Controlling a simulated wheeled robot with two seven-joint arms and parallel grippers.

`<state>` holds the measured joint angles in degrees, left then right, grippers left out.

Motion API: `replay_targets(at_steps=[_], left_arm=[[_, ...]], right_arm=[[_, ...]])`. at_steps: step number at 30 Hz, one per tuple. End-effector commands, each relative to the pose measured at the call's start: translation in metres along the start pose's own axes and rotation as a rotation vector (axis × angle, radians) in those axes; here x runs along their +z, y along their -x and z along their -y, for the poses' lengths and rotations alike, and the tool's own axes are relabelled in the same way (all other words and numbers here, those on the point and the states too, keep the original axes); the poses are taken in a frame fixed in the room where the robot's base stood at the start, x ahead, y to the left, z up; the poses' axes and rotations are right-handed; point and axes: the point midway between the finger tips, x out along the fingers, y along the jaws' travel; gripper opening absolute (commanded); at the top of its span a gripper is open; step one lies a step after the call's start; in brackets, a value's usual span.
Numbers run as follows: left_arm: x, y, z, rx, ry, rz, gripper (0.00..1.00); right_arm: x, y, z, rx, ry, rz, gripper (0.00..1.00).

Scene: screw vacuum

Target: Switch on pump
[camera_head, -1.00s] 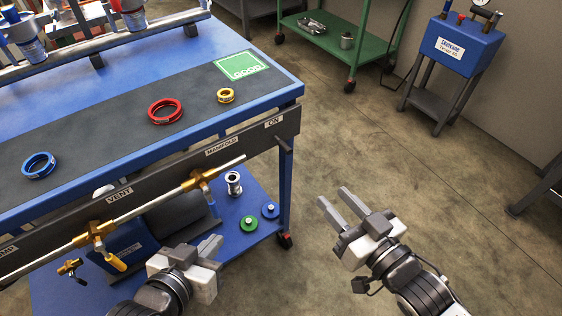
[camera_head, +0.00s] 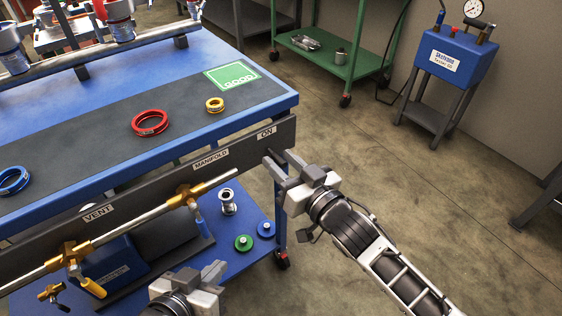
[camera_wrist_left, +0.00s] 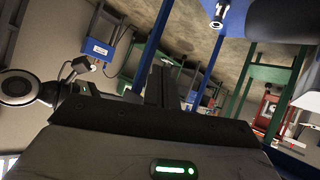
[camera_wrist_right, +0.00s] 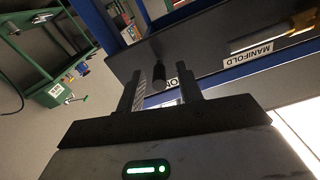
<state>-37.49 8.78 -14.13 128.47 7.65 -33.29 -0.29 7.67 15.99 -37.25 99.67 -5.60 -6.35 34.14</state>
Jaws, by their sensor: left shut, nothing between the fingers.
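The dark switch lever (camera_wrist_right: 160,72) sticks out of the grey front rail beside the ON label (camera_head: 266,133). In the right wrist view it shows between the two fingers, towards their tips; I cannot tell whether they touch it. My right gripper (camera_head: 276,167) is open at the rail's right end and largely hides the lever in the head view. A blue and grey pump-like unit (camera_head: 110,262) sits on the lower shelf, partly hidden by the rail and pipe. My left gripper (camera_head: 216,274) is shut and empty, low in front of the bench.
A brass and steel pipe with valves (camera_head: 130,228) runs along the bench front, under VENT and MANIFOLD labels. Red (camera_head: 150,123), yellow (camera_head: 215,105) and blue (camera_head: 13,181) rings lie on the bench mat. The floor to the right is open before a blue leak-test unit (camera_head: 458,52).

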Motion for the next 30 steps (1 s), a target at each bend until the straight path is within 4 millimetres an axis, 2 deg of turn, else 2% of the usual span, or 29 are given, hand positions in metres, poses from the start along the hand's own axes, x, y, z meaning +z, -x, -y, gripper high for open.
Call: replay_targets(at_steps=[4,12,16,22,26,28,30], left_arm=[[0.002,-0.004,0.001,0.002,-0.001,0.004,0.00],[0.002,-0.004,0.000,0.004,0.000,0.005,0.00],[0.001,-0.003,0.000,0.004,0.000,0.003,0.00],[-0.001,-0.002,-0.001,0.004,-0.001,0.002,0.00],[-0.010,0.004,-0.001,-0.001,-0.006,-0.010,0.00],[-0.019,0.011,-0.002,-0.007,-0.010,-0.025,0.00],[-0.034,0.029,-0.002,-0.024,-0.008,-0.061,0.00]], right_arm=[[0.000,-0.008,0.000,0.000,-0.001,-0.001,0.36],[0.000,-0.009,0.000,0.000,0.000,0.000,0.36],[0.000,-0.009,0.000,0.000,0.000,0.000,0.00],[-0.001,-0.008,0.000,0.000,0.000,0.002,0.00],[-0.004,-0.008,0.001,0.003,0.000,0.016,0.00],[-0.006,-0.008,0.001,0.007,0.000,0.032,0.00],[-0.009,-0.008,0.002,0.011,0.000,0.054,0.00]])
